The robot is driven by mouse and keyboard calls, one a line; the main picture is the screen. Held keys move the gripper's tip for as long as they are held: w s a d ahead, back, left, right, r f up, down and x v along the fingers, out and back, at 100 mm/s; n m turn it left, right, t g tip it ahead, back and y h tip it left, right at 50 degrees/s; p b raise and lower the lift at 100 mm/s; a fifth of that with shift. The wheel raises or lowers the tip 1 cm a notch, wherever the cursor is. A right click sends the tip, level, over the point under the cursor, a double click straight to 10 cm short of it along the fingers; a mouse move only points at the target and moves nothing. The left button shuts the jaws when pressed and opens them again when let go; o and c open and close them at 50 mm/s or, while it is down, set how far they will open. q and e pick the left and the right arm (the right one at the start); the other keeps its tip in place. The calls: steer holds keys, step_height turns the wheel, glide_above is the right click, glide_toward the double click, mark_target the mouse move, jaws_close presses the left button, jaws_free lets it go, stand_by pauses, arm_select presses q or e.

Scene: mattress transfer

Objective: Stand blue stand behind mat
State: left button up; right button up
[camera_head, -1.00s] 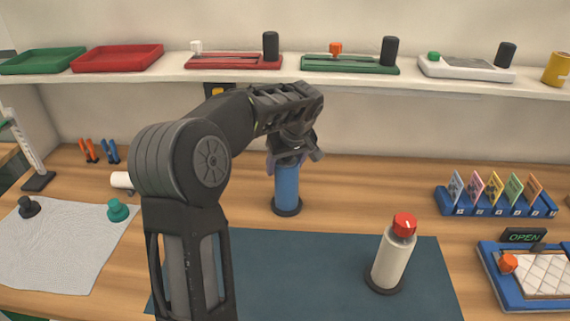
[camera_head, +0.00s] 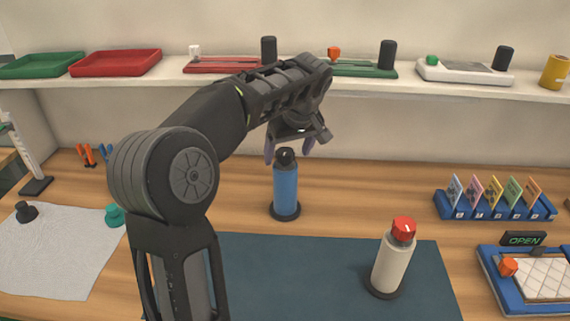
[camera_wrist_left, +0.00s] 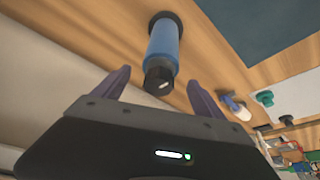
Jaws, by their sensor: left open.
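The blue stand (camera_head: 286,188) is a blue cylinder with a black knob on top and a dark round base. It stands upright on the wooden table just behind the dark blue mat (camera_head: 300,275). My left gripper (camera_head: 290,150) is open at the knob's height or slightly above. In the left wrist view the blue stand (camera_wrist_left: 163,45) lies ahead of the open left gripper (camera_wrist_left: 160,92), its black top near the gap between the fingers, with no visible grip. My right gripper is not in view.
A white cylinder with a red cap (camera_head: 393,258) stands on the mat's right part. A blue card rack (camera_head: 495,207) and an OPEN sign (camera_head: 524,238) are at the right. A white cloth (camera_head: 60,250) lies at the left. A shelf (camera_head: 350,87) with trays runs above.

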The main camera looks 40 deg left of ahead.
arm_select(q)
steer(key=shift+v, duration=2.25)
